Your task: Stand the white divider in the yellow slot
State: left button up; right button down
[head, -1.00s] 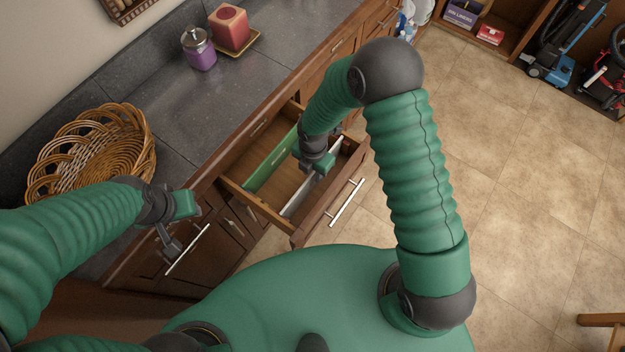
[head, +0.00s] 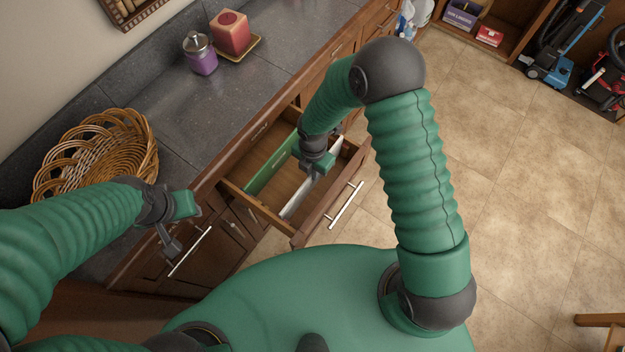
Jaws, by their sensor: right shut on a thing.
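The white divider (head: 297,201) stands on edge inside the open drawer (head: 262,207), running lengthwise near the drawer's front panel. My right gripper (head: 316,172) is over the drawer and shut on the divider's upper edge near its middle. The gripper hides part of the divider. A green divider (head: 270,166) stands on edge farther back in the drawer, apart from the white one. I cannot make out the yellow slot. My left gripper (head: 182,225) is outside the drawer, by the cabinet front to the left, with its fingers apart and nothing between them.
The dark counter (head: 185,120) runs behind the drawer. It holds a wicker basket (head: 98,155), a purple jar (head: 201,57) and a red candle (head: 230,32) on a dish. The drawer's front panel with its handle (head: 346,204) juts over open tiled floor (head: 500,180).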

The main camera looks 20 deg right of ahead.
notch_tip(320, 180, up, 10)
jog(key=p, duration=0.8)
dwell(0.5)
jog(key=shift+f, duration=0.1)
